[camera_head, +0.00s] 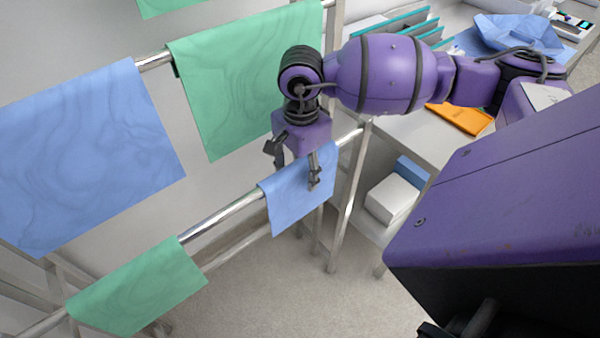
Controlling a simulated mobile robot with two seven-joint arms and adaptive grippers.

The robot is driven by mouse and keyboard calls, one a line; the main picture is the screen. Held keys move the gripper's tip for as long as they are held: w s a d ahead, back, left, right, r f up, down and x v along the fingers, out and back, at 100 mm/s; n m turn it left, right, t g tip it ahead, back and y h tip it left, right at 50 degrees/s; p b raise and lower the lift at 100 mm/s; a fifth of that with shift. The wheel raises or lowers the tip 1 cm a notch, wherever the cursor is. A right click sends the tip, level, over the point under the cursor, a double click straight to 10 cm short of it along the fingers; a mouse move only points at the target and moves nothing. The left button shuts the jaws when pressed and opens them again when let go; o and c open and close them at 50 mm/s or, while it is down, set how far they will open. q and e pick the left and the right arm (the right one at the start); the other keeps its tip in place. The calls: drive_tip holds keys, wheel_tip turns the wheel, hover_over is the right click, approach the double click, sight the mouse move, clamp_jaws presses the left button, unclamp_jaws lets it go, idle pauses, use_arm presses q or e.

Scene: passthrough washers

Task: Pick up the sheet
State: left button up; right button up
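Several sheets hang over metal rails. A small blue sheet (290,210) is draped over the lower rail, right of centre. My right gripper (294,168) points down at the upper part of this sheet. Its two fingers are spread apart, and one overlaps the sheet in the picture; I cannot tell whether it touches. A large blue sheet (85,155) and a large green sheet (230,95) hang on the upper rail. A smaller green sheet (140,290) hangs on the lower rail at the left. My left gripper is not in view.
The metal rails (222,215) and an upright post (343,225) stand close to my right gripper. On the right, a counter (410,130) holds an orange tray (461,117) and a crumpled blue sheet (515,35). A white box (392,199) sits beneath. Floor (300,300) shows at the bottom.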

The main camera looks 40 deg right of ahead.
drive_tip(key=c, duration=1.1)
drive_tip(key=shift+o, duration=0.2)
